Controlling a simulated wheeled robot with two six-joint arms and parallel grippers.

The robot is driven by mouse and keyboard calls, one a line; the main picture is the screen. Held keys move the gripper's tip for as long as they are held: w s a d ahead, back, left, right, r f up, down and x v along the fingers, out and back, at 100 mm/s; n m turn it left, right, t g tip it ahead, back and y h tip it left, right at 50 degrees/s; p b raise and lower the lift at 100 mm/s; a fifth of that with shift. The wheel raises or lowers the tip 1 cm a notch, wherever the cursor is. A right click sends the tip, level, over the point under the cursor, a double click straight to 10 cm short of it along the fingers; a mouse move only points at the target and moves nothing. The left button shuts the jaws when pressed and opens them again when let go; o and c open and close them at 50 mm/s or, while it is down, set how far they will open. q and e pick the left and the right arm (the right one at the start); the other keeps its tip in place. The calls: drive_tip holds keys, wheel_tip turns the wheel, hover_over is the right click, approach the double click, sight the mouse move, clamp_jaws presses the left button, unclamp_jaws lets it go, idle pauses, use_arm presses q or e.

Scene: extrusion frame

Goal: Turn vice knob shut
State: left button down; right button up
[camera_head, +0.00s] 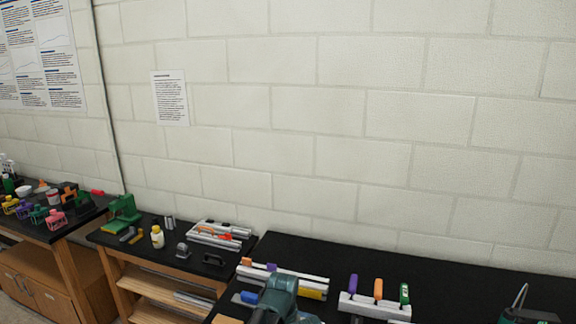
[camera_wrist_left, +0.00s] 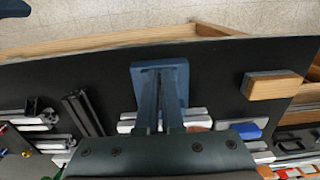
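My left gripper (camera_head: 278,284) shows in the head view as a dark teal shape over the front of the black bench. No vice knob can be made out clearly.
The black bench (camera_head: 440,270) holds pale rails with coloured handles (camera_head: 375,303) and a longer rail with tools (camera_head: 285,280). A wooden block (camera_wrist_left: 272,85) lies near the bench edge in the wrist view. A lower bench at left holds a green device (camera_head: 122,212) and small items.

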idle(0.4)
drive_tip(key=shift+w, duration=0.1)
drive_tip(key=shift+r, duration=0.1)
wheel_tip(320, 180, up, 6)
drive_tip(key=p, duration=0.6)
